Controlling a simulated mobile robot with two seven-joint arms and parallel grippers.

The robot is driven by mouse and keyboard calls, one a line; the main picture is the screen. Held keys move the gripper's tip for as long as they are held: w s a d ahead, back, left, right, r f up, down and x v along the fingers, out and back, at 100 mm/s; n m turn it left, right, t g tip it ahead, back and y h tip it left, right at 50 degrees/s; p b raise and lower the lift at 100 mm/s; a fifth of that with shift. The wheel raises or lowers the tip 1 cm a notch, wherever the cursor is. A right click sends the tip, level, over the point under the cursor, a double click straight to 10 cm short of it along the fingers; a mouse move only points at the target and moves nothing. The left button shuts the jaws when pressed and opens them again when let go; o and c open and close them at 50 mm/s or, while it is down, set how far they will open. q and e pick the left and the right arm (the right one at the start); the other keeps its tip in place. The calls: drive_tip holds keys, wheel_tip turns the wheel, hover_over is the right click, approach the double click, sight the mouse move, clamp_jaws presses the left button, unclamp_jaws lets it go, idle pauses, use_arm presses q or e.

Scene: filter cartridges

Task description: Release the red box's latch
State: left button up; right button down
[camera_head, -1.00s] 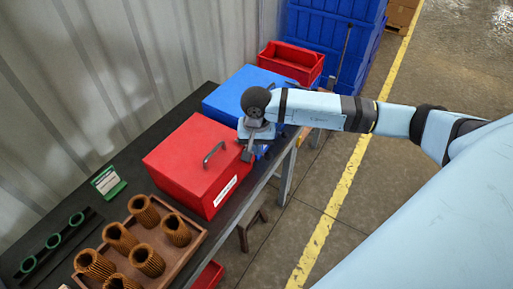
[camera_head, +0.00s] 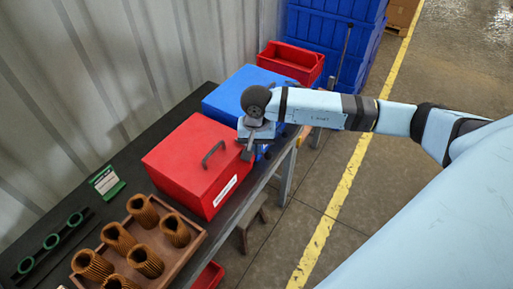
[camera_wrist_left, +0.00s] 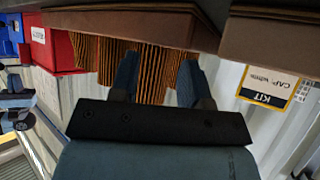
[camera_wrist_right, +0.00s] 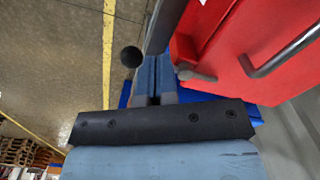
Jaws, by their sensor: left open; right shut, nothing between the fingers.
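The red box (camera_head: 192,170) sits lid down on the dark bench, with a dark handle (camera_head: 213,153) on top and a white label on its front. In the right wrist view the red box (camera_wrist_right: 278,25) fills the upper right. A small grey latch lever (camera_wrist_right: 196,76) sticks out from a red block on its side. My right gripper (camera_wrist_right: 156,78) is shut and empty, close beside this lever; I cannot tell whether they touch. In the head view the right gripper (camera_head: 255,150) is at the box's right end.
A blue box (camera_head: 235,90) stands just behind the right gripper, and a red bin (camera_head: 291,62) beyond it. A wooden tray (camera_head: 187,252) of several brown filters (camera_head: 145,262) is in front of the red box. A green sign (camera_head: 107,183) stands nearby. The corrugated wall borders the bench.

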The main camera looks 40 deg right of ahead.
use_arm(q)
drive_tip(key=shift+w+d+f+b, duration=0.1)
drive_tip(key=shift+w+f+b, duration=0.2)
drive_tip(key=shift+b, duration=0.7)
use_arm(e)
drive_tip(key=shift+s+f, duration=0.1)
drive_tip(key=shift+f, duration=0.85)
drive_tip(key=shift+r, duration=0.2)
use_arm(q)
drive_tip(key=shift+b, duration=0.3)
use_arm(e)
drive_tip(key=shift+d, duration=0.1)
use_arm(q)
drive_tip(key=shift+f+t+b, duration=0.15)
drive_tip(key=shift+t+b, duration=0.15)
drive_tip(key=shift+b, duration=0.05)
drive_tip(key=shift+w, duration=0.15)
use_arm(e)
drive_tip(key=shift+w+d, duration=0.2)
drive_tip(key=shift+d, duration=0.45)
